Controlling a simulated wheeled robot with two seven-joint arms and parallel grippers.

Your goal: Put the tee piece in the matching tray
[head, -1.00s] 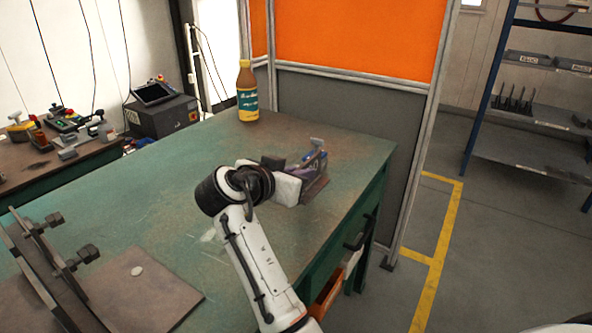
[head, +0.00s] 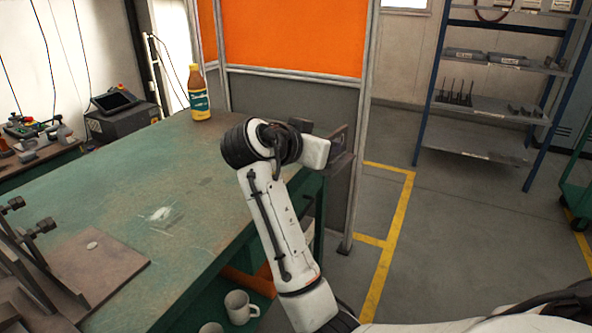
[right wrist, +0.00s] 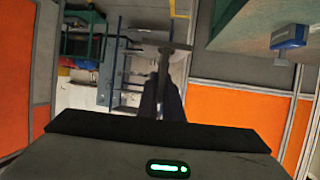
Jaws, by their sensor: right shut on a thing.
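My right gripper (head: 338,143) is raised near the table's far right corner, seen from behind in the head view. In the right wrist view it is shut on a grey metal piece (right wrist: 158,47) with a crossbar and a stem, which looks like the tee piece. The head view hides most of this piece behind the gripper. Two grey labelled trays, a left one (head: 465,54) and a right one (head: 508,60), stand on the blue-framed shelf at the right. Their labels are too small to read, so I cannot tell which matches. My left gripper is not in view.
The green table (head: 150,215) holds a yellow bottle (head: 199,95) and a clamp fixture (head: 35,230). A blue object (right wrist: 289,36) lies near the table edge. A mug (head: 238,306) stands below the tabletop. An orange-and-grey partition (head: 292,38) rises behind. The floor before the shelf is clear.

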